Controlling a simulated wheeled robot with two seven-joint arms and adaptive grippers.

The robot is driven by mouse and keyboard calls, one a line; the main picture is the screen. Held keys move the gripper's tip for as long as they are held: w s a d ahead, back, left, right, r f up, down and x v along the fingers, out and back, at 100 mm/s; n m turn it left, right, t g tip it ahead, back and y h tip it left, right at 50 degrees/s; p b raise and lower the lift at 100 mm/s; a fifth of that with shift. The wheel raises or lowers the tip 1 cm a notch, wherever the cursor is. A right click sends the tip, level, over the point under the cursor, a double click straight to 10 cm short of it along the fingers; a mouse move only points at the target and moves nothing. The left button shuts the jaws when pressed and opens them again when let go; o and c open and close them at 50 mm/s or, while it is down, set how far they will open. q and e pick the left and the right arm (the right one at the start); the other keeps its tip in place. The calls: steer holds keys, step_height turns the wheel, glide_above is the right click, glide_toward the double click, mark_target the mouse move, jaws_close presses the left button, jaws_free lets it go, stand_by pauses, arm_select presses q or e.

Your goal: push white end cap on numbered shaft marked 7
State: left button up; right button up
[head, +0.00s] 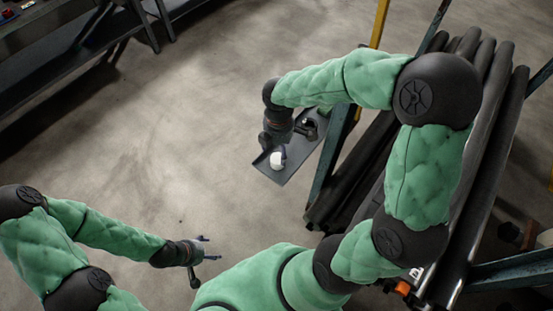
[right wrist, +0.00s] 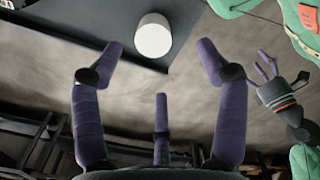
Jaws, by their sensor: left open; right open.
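The white end cap (head: 277,160) lies on a dark grey tray (head: 276,178) beside the rack. In the right wrist view the cap (right wrist: 153,37) is a plain white round piece, just beyond the fingertips. My right gripper (head: 270,147) is over the tray close to the cap. Its purple fingers (right wrist: 160,65) are spread and empty, not touching the cap as far as I can see. My left gripper (head: 206,249) is open and empty over bare floor at the lower left. I can read no 7 on any shaft or roll.
Long dark grey rolls (head: 494,130) lie in a rack at the right, with blue-green posts (head: 329,158) and a yellow post (head: 379,22). A small white label (head: 416,272) shows low on the rack. A dark bench (head: 75,45) stands upper left. The middle floor is clear.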

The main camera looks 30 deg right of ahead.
mark_target(278, 158)
step_height(278, 158, down, 3)
steer(key=shift+w+f+b, duration=0.1)
steer(key=shift+w+b, duration=0.05)
steer(key=shift+b, duration=0.25)
steer(key=f+b, duration=0.1)
steer(key=f, duration=0.2)
steer(key=f+b, duration=0.1)
steer(key=f, duration=0.1)
steer(key=shift+w+d+b, duration=0.15)
steer(key=shift+w+b, duration=0.15)
steer(key=shift+b, duration=0.05)
steer(key=shift+r, duration=0.1)
steer(key=c, duration=1)
